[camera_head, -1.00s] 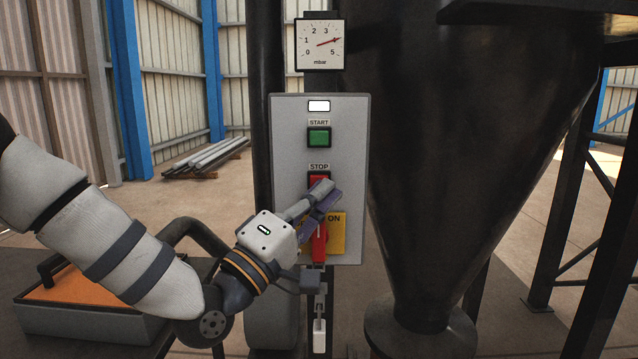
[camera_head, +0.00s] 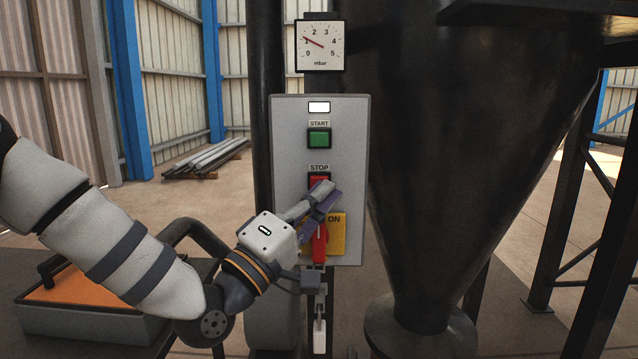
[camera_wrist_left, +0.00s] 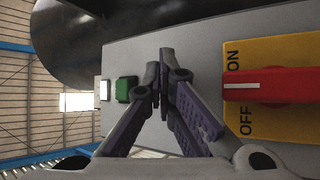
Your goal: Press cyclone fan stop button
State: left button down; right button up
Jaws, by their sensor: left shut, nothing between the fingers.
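The red stop button (camera_head: 319,180) sits under the STOP label on the grey control box (camera_head: 283,200). My left gripper (camera_head: 326,187) is shut and empty, with its fingertips at the lower part of the stop button; they look to be touching it. In the left wrist view the shut fingers (camera_wrist_left: 164,62) point at the box face and hide the stop button. The green start button (camera_head: 319,138) is above, and it also shows in the left wrist view (camera_wrist_left: 125,89). My right gripper is not in view.
A red switch handle (camera_head: 319,246) on a yellow plate (camera_head: 338,236) lies just below the gripper; it is close beside the fingers in the left wrist view (camera_wrist_left: 270,85). A gauge (camera_head: 320,45) tops the box. A dark cone-shaped vessel (camera_head: 450,130) stands at right.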

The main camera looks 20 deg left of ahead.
pick_arm(q)
jog(key=shift+s+d, duration=0.15)
jog(key=shift+s, duration=0.5)
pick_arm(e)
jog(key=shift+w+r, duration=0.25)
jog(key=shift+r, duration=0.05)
pick_arm(q)
jog(key=s+p, duration=0.1)
jog(key=s, duration=0.1)
jog(key=s+d, duration=0.1)
jog(key=s, duration=0.1)
jog(key=shift+s+d+p, duration=0.2)
jog(key=shift+s+p, duration=0.15)
jog(key=shift+s, duration=0.05)
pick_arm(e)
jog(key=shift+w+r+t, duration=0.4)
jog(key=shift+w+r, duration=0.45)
